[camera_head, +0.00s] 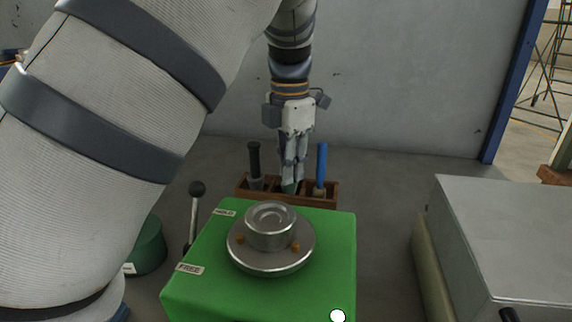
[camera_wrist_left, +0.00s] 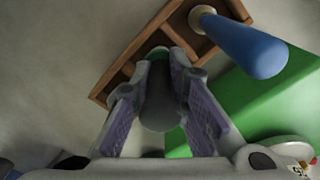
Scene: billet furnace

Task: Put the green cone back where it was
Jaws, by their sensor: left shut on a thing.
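My left gripper (camera_head: 291,176) points down over the middle of a brown wooden rack (camera_head: 318,200). It is shut on the green cone (camera_head: 289,187), whose green end shows just below the fingertips. In the left wrist view the green end (camera_wrist_left: 158,53) lies at the rack's (camera_wrist_left: 121,72) middle compartment, and a dark grey rounded part is between the fingers. I cannot tell whether the cone touches the compartment floor. My right gripper is not in view.
A black-handled tool (camera_head: 254,162) stands in the rack's left compartment and a blue-handled one (camera_head: 321,166) in the right, close beside the gripper. A green block (camera_head: 330,245) with a round metal fixture (camera_head: 270,228) stands in front. A grey box (camera_head: 510,230) is at right.

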